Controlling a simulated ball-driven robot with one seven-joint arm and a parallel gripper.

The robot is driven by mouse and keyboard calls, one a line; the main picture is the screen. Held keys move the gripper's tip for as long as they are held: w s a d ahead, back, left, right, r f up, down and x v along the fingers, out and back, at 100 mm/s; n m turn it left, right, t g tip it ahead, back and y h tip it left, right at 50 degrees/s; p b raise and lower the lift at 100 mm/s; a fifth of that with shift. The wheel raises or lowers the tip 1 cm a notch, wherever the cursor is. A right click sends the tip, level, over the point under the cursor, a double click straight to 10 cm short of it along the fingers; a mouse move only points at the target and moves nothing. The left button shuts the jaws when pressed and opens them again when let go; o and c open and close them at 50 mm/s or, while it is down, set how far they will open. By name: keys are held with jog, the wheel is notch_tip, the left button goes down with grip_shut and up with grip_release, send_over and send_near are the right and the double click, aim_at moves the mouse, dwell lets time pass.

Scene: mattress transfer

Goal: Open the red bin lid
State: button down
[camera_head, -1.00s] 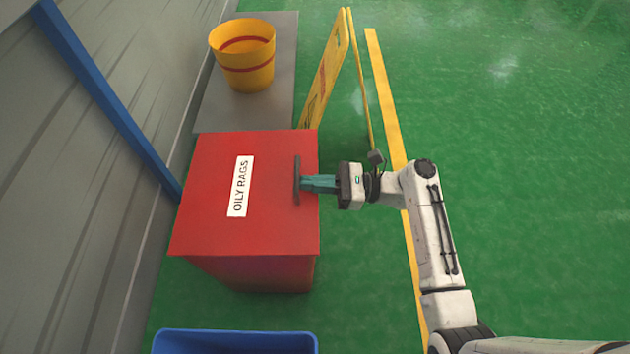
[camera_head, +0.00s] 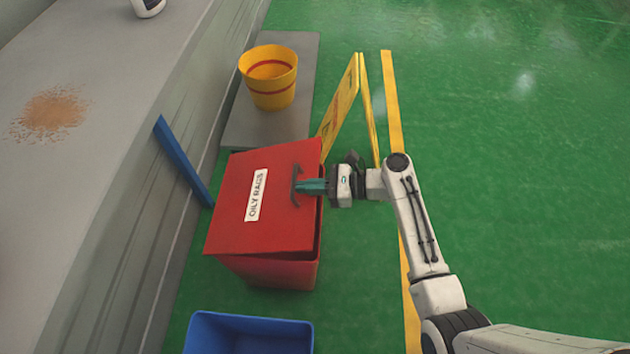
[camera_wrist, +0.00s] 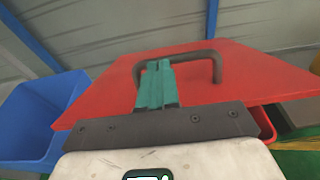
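The red bin (camera_head: 275,272) stands on the green floor, with its red lid (camera_head: 285,222) marked "OILY RAGS". The lid is tilted, its right edge raised a little off the bin, leaving a narrow dark gap. The dark bar handle (camera_head: 296,188) is at the lid's right edge. My gripper (camera_head: 306,187) has its teal fingers at the handle and appears closed around it. In the wrist view the teal fingers (camera_wrist: 157,84) meet the handle (camera_wrist: 212,66) above the lid (camera_wrist: 235,85). The inside of the bin is hidden.
A blue bin (camera_head: 250,335) stands in front of the red bin. A yellow bucket (camera_head: 269,80) on a grey mat (camera_head: 300,90) and a yellow folding sign (camera_head: 341,105) stand behind. A grey counter (camera_head: 90,170) and blue post (camera_head: 182,160) are left. Green floor at right is open.

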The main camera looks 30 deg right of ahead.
jog(key=w+a+r+g+h+p, duration=0.2)
jog(key=w+a+r+p, duration=0.4)
jog(key=p, duration=0.5)
jog(key=w+a+r+g+h+p, duration=0.2)
jog(key=w+a+r+h+p, duration=0.2)
jog(key=w+a+r+p, duration=0.3)
jog(key=a+r+p, duration=0.2)
jog(key=a+p, duration=0.3)
jog(key=shift+r+g, duration=0.3)
jog(key=shift+r, duration=0.1)
